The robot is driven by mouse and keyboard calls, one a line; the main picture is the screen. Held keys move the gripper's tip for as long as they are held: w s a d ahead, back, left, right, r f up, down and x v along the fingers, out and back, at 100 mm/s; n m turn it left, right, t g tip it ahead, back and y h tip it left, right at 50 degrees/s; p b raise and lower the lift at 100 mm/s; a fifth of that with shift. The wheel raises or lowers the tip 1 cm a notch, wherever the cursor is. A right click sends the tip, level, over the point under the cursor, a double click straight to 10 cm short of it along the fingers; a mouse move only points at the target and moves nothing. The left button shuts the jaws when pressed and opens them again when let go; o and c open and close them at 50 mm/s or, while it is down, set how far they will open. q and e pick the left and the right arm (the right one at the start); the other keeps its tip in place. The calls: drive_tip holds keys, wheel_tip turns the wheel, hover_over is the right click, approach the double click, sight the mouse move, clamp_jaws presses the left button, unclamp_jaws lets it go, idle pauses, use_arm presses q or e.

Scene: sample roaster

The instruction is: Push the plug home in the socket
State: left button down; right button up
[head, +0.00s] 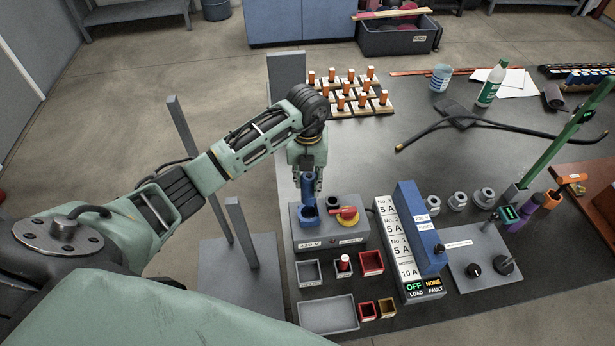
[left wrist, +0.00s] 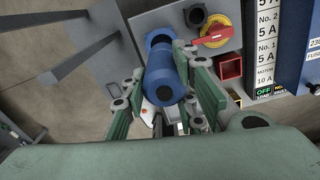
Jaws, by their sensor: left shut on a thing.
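The blue plug (head: 308,188) is held by my left gripper (head: 307,178), whose fingers are shut on it. The left wrist view shows the plug (left wrist: 166,76) between the green fingers (left wrist: 168,85). The plug's front end points at the left blue socket (head: 308,214) on the grey socket box (head: 330,236). A blue rim surrounds that end in the left wrist view, but I cannot tell how deep the plug sits. My right gripper is not in view.
A panel (head: 409,289) right of the box reads OFF for load and NONE for fault. Small trays (head: 328,314) lie in front. Upright grey posts (head: 241,234) stand to the left. Several orange-topped pegs (head: 345,92) stand behind.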

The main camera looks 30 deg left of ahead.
sight(307, 193)
use_arm(q)
drive_tip(key=shift+f+b, duration=0.45)
drive_tip(key=shift+f, duration=0.1)
wheel_tip(307, 193, down, 5)
drive_tip(key=b, duration=0.3)
drive_tip(key=shift+r+b, duration=0.15)
drive_tip(key=shift+b, duration=0.15)
drive_tip(key=shift+f, duration=0.25)
idle(0.7)
